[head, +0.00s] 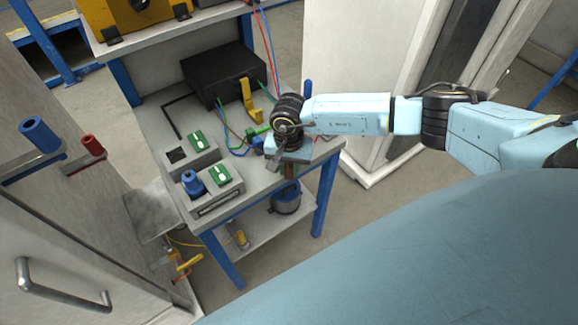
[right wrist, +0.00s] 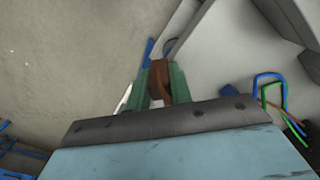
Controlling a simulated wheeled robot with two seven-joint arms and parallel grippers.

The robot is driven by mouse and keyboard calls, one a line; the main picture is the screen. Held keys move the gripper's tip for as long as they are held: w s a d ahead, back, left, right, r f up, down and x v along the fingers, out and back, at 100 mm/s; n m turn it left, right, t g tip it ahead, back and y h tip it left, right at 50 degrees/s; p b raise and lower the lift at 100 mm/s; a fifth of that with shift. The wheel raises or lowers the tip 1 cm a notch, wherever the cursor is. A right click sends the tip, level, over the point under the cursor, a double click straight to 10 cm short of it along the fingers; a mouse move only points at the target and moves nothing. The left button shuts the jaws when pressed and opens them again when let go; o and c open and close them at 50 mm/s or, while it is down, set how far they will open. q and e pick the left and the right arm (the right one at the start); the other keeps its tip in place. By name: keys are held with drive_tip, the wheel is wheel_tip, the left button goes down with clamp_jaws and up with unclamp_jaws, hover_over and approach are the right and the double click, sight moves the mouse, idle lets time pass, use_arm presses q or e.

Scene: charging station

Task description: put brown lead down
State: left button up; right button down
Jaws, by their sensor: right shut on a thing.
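The brown lead shows in the right wrist view as a brown piece (right wrist: 158,77) between two green fingers. My right gripper (right wrist: 161,72) is shut on it. A small brown part of the lead (head: 290,187) shows below the fingers there. Most of the lead is hidden by the gripper, and I cannot tell whether it touches anything. My left gripper is not in view.
A black box (head: 225,73) with green and blue leads stands at the bench's back, beside a yellow part (head: 250,100). Two grey units with green switches (head: 220,175) sit at the front left. A white cabinet (head: 350,60) stands behind my arm.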

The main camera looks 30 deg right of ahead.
drive_tip(key=shift+f, duration=0.15)
drive_tip(key=c, duration=1.3)
unclamp_jaws()
drive_tip(key=shift+o, duration=0.2)
drive_tip(key=shift+r, duration=0.2)
wheel_tip(320, 180, up, 12)
